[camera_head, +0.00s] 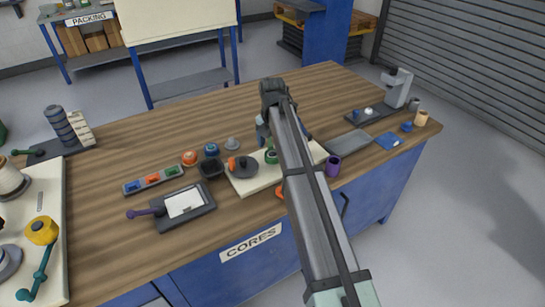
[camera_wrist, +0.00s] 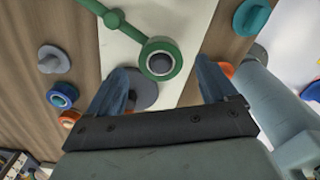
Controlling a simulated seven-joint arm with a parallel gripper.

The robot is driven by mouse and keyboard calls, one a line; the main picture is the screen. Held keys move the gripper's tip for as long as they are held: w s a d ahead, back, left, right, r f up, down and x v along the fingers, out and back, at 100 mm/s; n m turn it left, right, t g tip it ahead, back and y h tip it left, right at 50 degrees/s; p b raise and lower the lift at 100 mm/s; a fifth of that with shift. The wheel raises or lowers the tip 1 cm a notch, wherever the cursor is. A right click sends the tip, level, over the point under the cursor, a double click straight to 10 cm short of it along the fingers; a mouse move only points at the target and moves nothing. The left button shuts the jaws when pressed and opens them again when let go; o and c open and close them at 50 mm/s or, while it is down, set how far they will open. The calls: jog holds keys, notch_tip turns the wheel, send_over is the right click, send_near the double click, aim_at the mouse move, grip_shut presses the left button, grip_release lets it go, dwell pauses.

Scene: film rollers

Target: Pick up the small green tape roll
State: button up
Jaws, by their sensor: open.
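A small green ring-shaped roll with a dark centre (camera_head: 271,157) sits on the cream board (camera_head: 252,186), partly beside my arm. In the wrist view, the green roll (camera_wrist: 161,58) lies between my fingertips and slightly beyond them, with a green bar running off it to the upper left. My gripper (camera_wrist: 164,70) is open, one blue finger on each side of the roll in the picture; contact cannot be told. In the head view, my gripper (camera_head: 283,131) is over the bench, partly hidden by my arm.
A dark grey disc (camera_head: 243,167) with an orange knob is left of the roll. Orange (camera_head: 189,158) and blue (camera_head: 211,150) rolls and a black cup (camera_head: 211,168) stand nearby. A purple cup (camera_head: 333,166) is at the right. The bench's back middle is clear.

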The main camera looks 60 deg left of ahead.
jog(key=shift+f, duration=1.3)
jog(key=c, duration=1.1)
jog(key=shift+r, duration=0.15)
